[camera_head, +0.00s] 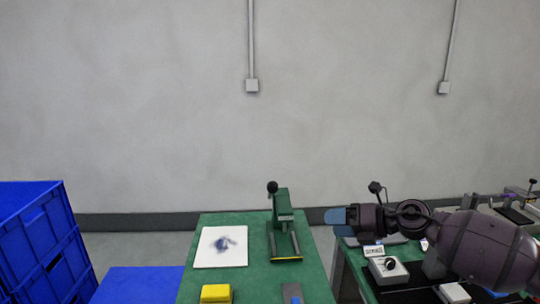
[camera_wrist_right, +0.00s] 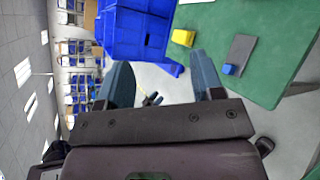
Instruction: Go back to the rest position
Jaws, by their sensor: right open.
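My right gripper (camera_head: 340,217) comes in from the right in the head view, above the gap between the two green tables. In the right wrist view its two blue fingers (camera_wrist_right: 160,85) stand wide apart with nothing between them. My left gripper is not in view.
A green table (camera_head: 255,275) carries a green press-like stand (camera_head: 284,225), a white stained sheet (camera_head: 221,247) and a yellow block (camera_head: 216,293). Blue crates (camera_head: 40,240) are stacked at the left. A second table at the right holds a white device (camera_head: 388,270).

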